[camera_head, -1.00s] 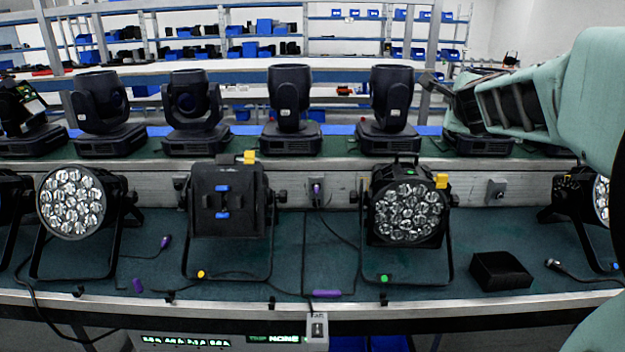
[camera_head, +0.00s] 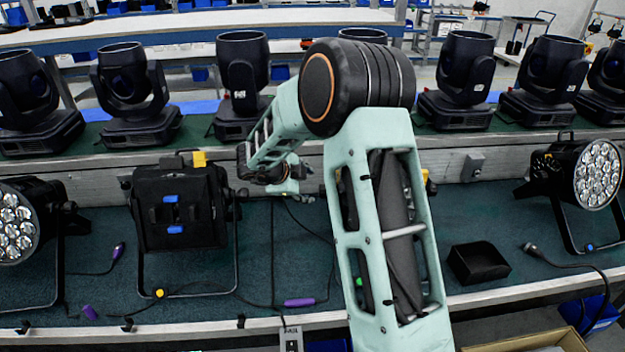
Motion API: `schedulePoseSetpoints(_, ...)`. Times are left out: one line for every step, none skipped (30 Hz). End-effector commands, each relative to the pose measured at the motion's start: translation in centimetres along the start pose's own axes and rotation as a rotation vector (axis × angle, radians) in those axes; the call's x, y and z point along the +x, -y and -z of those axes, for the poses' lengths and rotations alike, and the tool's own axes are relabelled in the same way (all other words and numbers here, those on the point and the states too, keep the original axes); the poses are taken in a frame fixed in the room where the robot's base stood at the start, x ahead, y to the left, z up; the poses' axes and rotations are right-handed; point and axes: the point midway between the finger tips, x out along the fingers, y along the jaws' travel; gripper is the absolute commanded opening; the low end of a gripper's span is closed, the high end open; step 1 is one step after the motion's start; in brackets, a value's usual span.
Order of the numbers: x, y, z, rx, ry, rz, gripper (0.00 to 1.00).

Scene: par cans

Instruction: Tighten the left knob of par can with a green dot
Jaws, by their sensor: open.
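The par can with the green dot (camera_head: 359,282) stands on the green-topped bench, mostly hidden behind my own arm. Only its dot, parts of its dark frame and a yellow piece at its right side show. Its left knob cannot be made out. My gripper (camera_head: 304,187) is small in view, to the left of this par can and just above the bench top. It points right, toward the can's left side. It is open and seems empty; its fingertips are hard to make out. Whether it touches the can cannot be told.
A par can with a yellow dot (camera_head: 158,293) stands left of my gripper, its back facing me. Other par cans stand at far left and right (camera_head: 597,175). Moving heads line the shelf behind.

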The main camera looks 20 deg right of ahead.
Motion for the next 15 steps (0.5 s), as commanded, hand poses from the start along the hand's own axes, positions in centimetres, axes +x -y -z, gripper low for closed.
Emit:
schedulePoseSetpoints(0.2, -0.3, -0.1, -0.001, -0.002, -0.008, 0.5)
schedulePoseSetpoints(0.4, -0.3, -0.1, -0.002, -0.002, -0.011, 0.5)
schedulePoseSetpoints(0.7, -0.4, -0.1, -0.002, -0.003, -0.012, 0.5)
schedulePoseSetpoints(1.0, -0.5, -0.1, -0.002, -0.003, -0.013, 0.5)
schedulePoseSetpoints(1.4, -0.5, -0.1, -0.002, -0.003, -0.012, 0.5)
schedulePoseSetpoints(2.0, -0.5, -0.1, -0.002, -0.003, -0.012, 0.5)
schedulePoseSetpoints(2.5, -0.5, -0.1, -0.003, -0.003, -0.012, 0.5)
schedulePoseSetpoints(3.0, -0.5, -0.1, -0.002, -0.003, -0.012, 0.5)
schedulePoseSetpoints(3.8, -0.5, -0.1, -0.001, -0.003, -0.012, 0.5)
schedulePoseSetpoints(4.4, -0.5, -0.1, -0.002, -0.003, -0.012, 0.5)
schedulePoseSetpoints(5.0, -0.5, -0.1, -0.001, -0.003, -0.011, 0.5)
schedulePoseSetpoints(5.8, -0.5, -0.1, -0.001, -0.003, -0.012, 0.5)
schedulePoseSetpoints(6.3, -0.5, -0.1, -0.001, -0.003, -0.011, 0.5)
schedulePoseSetpoints(6.8, -0.5, -0.1, -0.001, -0.003, -0.01, 0.5)
schedulePoseSetpoints(7.5, -0.5, -0.1, -0.001, -0.002, -0.011, 0.5)
